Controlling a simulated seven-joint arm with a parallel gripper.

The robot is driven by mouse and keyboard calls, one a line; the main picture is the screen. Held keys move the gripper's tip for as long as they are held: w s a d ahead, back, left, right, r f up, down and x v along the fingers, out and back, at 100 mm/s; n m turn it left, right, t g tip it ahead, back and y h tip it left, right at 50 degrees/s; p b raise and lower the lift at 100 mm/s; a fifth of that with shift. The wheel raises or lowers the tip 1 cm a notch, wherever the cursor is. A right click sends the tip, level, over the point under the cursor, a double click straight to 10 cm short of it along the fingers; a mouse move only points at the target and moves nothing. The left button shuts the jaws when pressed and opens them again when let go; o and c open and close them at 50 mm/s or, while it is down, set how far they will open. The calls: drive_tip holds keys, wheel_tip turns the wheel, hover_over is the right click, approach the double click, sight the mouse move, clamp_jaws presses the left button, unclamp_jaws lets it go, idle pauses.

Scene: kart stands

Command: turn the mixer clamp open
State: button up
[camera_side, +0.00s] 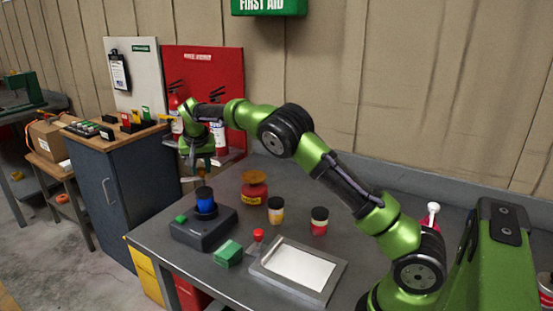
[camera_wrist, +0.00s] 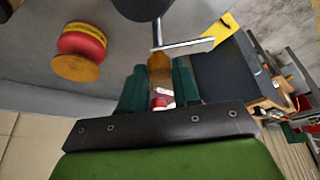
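The mixer (camera_side: 204,224) is a dark grey block on the bench with a green button and a black-and-blue upright part. My gripper (camera_side: 198,160) is just above it in the side view. In the wrist view a dark round part (camera_wrist: 160,8) carries a thin metal rod, and a pale metal bar (camera_wrist: 185,46) crosses beside it. A brown-orange handle-like piece (camera_wrist: 160,68) lies between the green fingers of my gripper (camera_wrist: 160,82). It seems to fill the gap at the tips, but I cannot tell whether the fingers press on it.
A red pot with an orange-brown top (camera_side: 254,187) stands behind the mixer. Two small jars (camera_side: 276,212), a green block (camera_side: 228,253), a red knob (camera_side: 259,237) and a white-lined tray (camera_side: 298,268) lie nearby. A dark cabinet (camera_side: 115,190) stands at the left.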

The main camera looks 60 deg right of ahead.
drive_tip(key=o, duration=0.4)
drive_tip(key=shift+c, duration=0.2)
drive_tip(key=v, duration=1.7)
